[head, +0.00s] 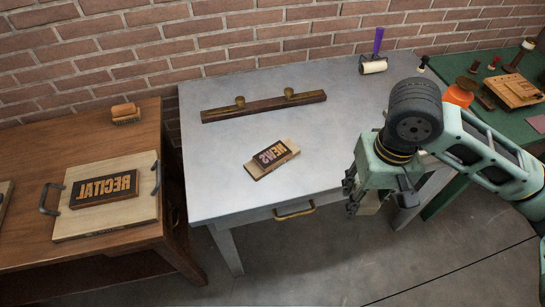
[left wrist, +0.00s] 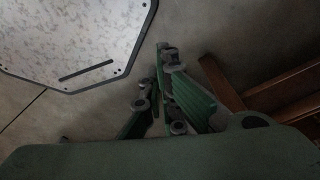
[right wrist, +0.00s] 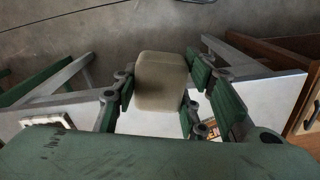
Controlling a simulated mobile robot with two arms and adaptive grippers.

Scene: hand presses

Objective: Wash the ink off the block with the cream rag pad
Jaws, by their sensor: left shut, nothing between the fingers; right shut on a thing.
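The NEWS block (head: 271,157), dark wood with raised reversed letters, lies on the grey table beside a pale wooden edge. Its letters look pale with a purplish tint; how much ink is on them is too small to tell. My right gripper (head: 362,200) is shut on the cream rag pad (right wrist: 160,82), in front of the grey table's front edge and right of the block. The pad is apart from the block and partly hidden by the fingers in the head view. My left gripper (left wrist: 165,85) is shut and empty, outside the head view.
The grey table (head: 225,185) also bears a long wooden bar with two knobs (head: 265,105) and a purple-handled roller (head: 374,62). A brown table with a RECITAL block (head: 104,189) stands left; a cluttered green table (head: 500,120) stands right. The grey table's front left is clear.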

